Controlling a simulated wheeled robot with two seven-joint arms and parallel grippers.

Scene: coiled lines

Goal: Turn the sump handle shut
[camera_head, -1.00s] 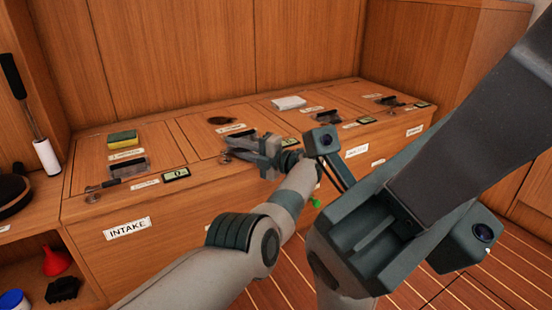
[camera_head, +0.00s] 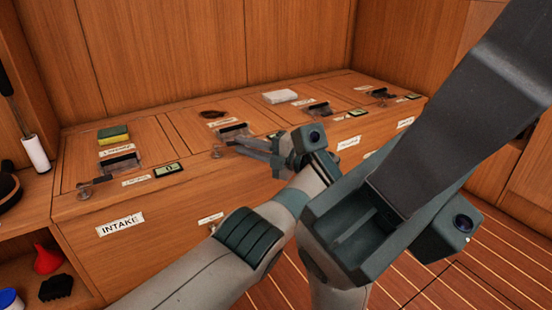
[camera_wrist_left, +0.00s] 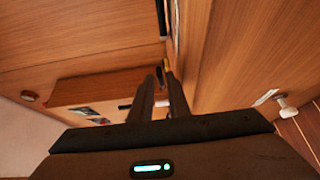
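No label that I can read says sump, so I cannot tell which handle is the sump one. A row of panels on the wooden counter (camera_head: 190,170) carries small dark handles: one at the left (camera_head: 120,162), a second (camera_head: 232,132), a third (camera_head: 318,109) and a far one (camera_head: 380,92). My left gripper (camera_head: 243,146) is beside the second handle; its two fingers show apart with nothing between them. Whether they touch the handle is unclear. The left wrist view shows the fingers (camera_wrist_left: 161,92) with a narrow gap. My right arm fills the right foreground; its gripper (camera_head: 470,100) is unclear.
An INTAKE label (camera_head: 120,225) is on the counter front. A sponge (camera_head: 114,134) and a white folded cloth (camera_head: 281,97) lie on top. A red funnel (camera_head: 47,259) and a dark brush (camera_head: 57,288) sit on the lower left shelf. In the left wrist view a pale knob (camera_wrist_left: 284,103) shows at right.

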